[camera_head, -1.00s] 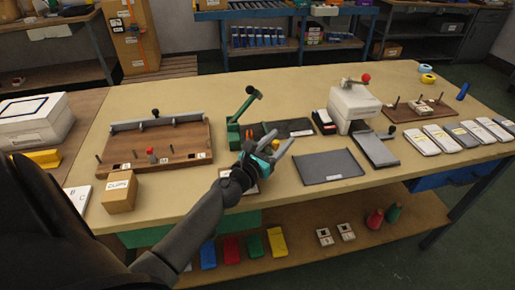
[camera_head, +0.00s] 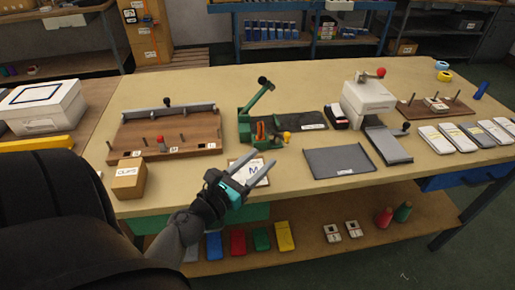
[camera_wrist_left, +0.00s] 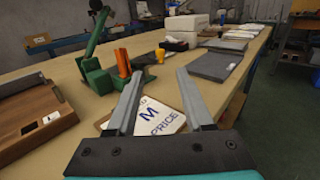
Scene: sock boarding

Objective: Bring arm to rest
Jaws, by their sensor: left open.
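My left gripper (camera_head: 251,174) is open and empty, with its two grey fingers apart over the front edge of the table (camera_head: 227,86). In the left wrist view the open fingers (camera_wrist_left: 155,92) frame a white card (camera_wrist_left: 155,118) reading "M" and "PRICE". That card (camera_head: 250,170) lies on the table just beyond the gripper in the head view, partly hidden by the fingers. A green lever press (camera_head: 246,126) stands behind it, with orange and yellow parts at its base. My right gripper is not in view.
A wooden pegged board (camera_head: 185,133) and a cardboard box (camera_head: 129,180) are on the left. A dark grey mat (camera_head: 338,161) and a white press machine (camera_head: 367,98) are on the right. White packs (camera_head: 436,140) line the right end. A lower shelf (camera_head: 365,229) holds coloured items.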

